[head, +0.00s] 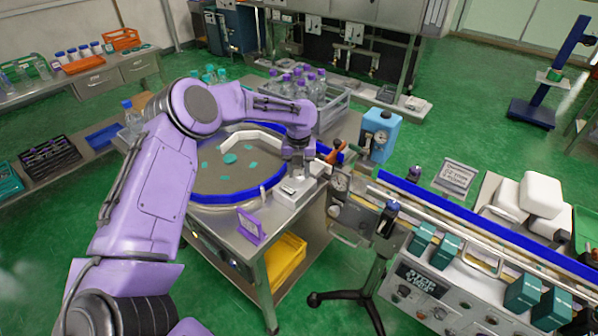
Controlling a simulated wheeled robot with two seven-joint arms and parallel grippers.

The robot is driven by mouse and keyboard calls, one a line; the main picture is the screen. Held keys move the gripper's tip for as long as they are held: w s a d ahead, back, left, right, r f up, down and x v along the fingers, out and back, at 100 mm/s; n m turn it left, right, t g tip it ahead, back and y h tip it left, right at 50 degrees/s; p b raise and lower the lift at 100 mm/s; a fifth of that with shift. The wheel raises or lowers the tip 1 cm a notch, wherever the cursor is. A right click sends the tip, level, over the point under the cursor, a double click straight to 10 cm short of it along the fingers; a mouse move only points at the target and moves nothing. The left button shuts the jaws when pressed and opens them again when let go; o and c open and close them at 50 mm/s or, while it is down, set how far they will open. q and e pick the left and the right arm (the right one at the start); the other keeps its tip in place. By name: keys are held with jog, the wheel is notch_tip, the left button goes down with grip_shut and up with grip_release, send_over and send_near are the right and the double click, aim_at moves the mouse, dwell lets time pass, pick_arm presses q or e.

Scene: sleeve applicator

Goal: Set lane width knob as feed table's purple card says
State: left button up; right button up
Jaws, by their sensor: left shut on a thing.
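My left arm reaches over the feed table (205,222). Its gripper (297,176) points down at a small pale box (292,193) on the table's right side, beside the round bowl. The gripper is shut on what appears to be the lane width knob on top of this box; fingers and wrist hide most of it, so its setting cannot be read. A purple-framed card (250,227) stands upright at the table's front edge, left of the box. Its text is not legible from here. My right gripper is out of view.
The round bowl (200,198) with a blue rim holds several teal pieces. An orange-handled part (335,152) and a gauge stand close right of the gripper. A conveyor with a blue rail (480,228) runs to the right. A crate of purple-capped bottles (337,108) stands behind.

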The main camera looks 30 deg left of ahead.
pick_arm(q)
jog(key=m+b, duration=0.1)
jog(key=m, duration=0.5)
jog(key=shift+f, duration=0.2)
jog(key=shift+d+f+m+b, duration=0.1)
jog(key=shift+m+b, duration=0.4)
jog(key=shift+m, duration=0.6)
jog(key=shift+f+m+b, duration=0.1)
jog(key=shift+m+b, duration=0.25)
jog(key=shift+m, duration=0.15)
jog(key=m+b, duration=0.2)
jog(key=b, duration=0.4)
jog(key=f+m+b, duration=0.1)
jog(key=m+b, duration=0.2)
jog(key=b, duration=0.3)
jog(key=shift+f, duration=0.2)
jog(key=m+b, duration=0.2)
jog(key=b, duration=0.2)
jog(key=r+m+b, duration=0.1)
jog(key=m+b, duration=0.1)
jog(key=b, duration=0.3)
jog(key=shift+m, duration=0.3)
jog(key=shift+r+m+b, duration=0.45)
jog(key=shift+m+b, duration=0.75)
jog(key=shift+b, duration=0.15)
jog(key=shift+r, duration=0.1)
jog(key=o, duration=1.1)
jog(key=shift+c, duration=0.2)
